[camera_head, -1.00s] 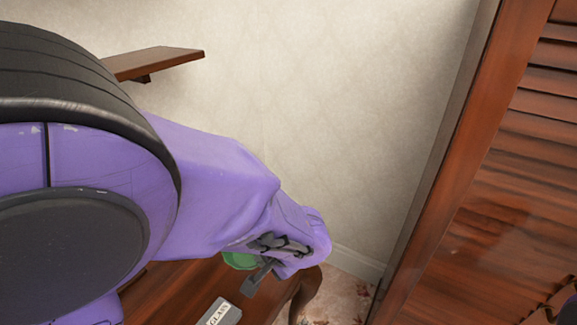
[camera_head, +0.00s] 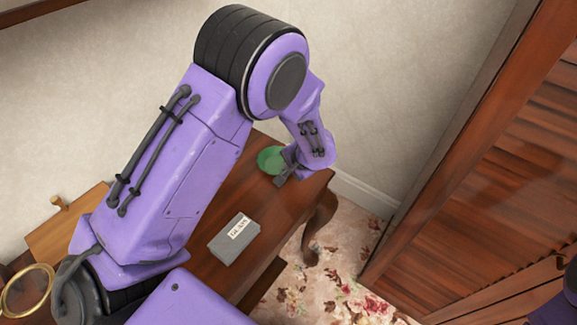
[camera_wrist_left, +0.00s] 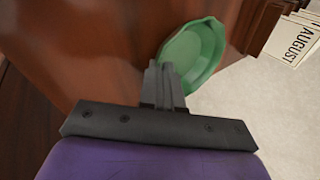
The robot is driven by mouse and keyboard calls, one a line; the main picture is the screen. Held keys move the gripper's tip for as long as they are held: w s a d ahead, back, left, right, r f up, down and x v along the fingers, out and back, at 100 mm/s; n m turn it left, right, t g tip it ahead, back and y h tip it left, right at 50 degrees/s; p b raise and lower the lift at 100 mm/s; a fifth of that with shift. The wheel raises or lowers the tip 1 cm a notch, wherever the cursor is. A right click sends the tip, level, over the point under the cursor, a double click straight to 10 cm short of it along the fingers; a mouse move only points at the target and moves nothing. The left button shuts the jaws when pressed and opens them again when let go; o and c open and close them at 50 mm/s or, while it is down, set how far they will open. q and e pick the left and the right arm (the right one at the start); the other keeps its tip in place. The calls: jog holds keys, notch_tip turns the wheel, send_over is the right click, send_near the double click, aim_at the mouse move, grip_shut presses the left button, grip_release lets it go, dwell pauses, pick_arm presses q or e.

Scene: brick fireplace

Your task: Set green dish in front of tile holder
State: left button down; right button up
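The green dish (camera_head: 270,159) is at the far end of the wooden table in the head view, and it also shows in the left wrist view (camera_wrist_left: 195,55). My left gripper (camera_head: 284,172) is at the dish's near right side. In the left wrist view its fingers (camera_wrist_left: 162,80) are together at the dish's rim and appear shut on it; they cover part of the rim. I cannot tell whether the dish touches the tabletop. No tile holder is clearly recognizable; cards marked AUGUST (camera_wrist_left: 294,38) show in the left wrist view. My right gripper is not in view.
A grey box labelled GLASS (camera_head: 234,238) lies on the wooden table (camera_head: 222,205). A wooden piece with a knob (camera_head: 68,222) and a brass ring (camera_head: 27,291) are at lower left. A louvered wooden door (camera_head: 500,190) stands right. Floral carpet (camera_head: 345,275) lies between.

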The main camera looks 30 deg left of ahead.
pick_arm(q)
jog(key=shift+f, duration=0.3)
jog(key=c, duration=1.3)
grip_release()
jog(key=shift+c, duration=0.2)
jog(key=shift+d+r, duration=0.2)
jog(key=shift+r, duration=0.3)
jog(key=v, duration=1.1)
jog(key=shift+s+d+r, duration=0.1)
